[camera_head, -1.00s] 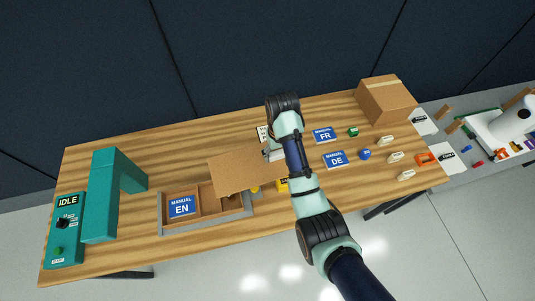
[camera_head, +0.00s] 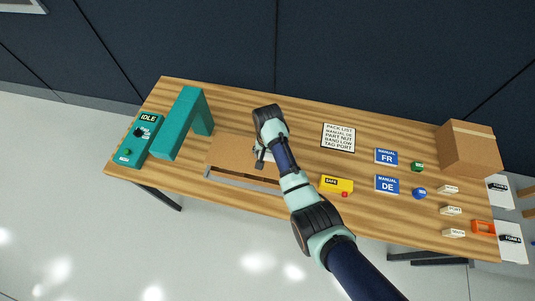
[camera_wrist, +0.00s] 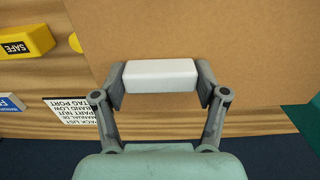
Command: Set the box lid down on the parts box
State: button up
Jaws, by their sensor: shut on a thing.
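The box lid is a flat brown board (camera_head: 230,149) with a white block handle (camera_wrist: 160,75). My gripper (camera_head: 263,158) is shut on that handle; the wrist view shows a grey finger at each end of it (camera_wrist: 160,82). The parts box is mostly hidden under the lid; its grey front rim (camera_head: 240,182) and a strip of its inside show along the near side. The lid lies over the box but sits toward its far side in the head view. I cannot tell whether the lid touches the box or hovers above it.
A teal arch (camera_head: 184,125) stands close left of the lid, beside a teal IDLE panel (camera_head: 139,141). A yellow SAFE block (camera_head: 337,184) lies to the right. The pack list (camera_head: 339,138), blue manuals (camera_head: 387,184) and a cardboard box (camera_head: 469,150) are farther right.

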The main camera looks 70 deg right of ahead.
notch_tip(320, 180, down, 4)
jog(key=b, duration=0.4)
jog(key=shift+f+b, duration=0.4)
jog(key=shift+f, duration=0.55)
jog(key=o, duration=1.2)
jog(key=shift+o, duration=0.2)
notch_tip(320, 180, up, 8)
jog(key=shift+f, duration=0.2)
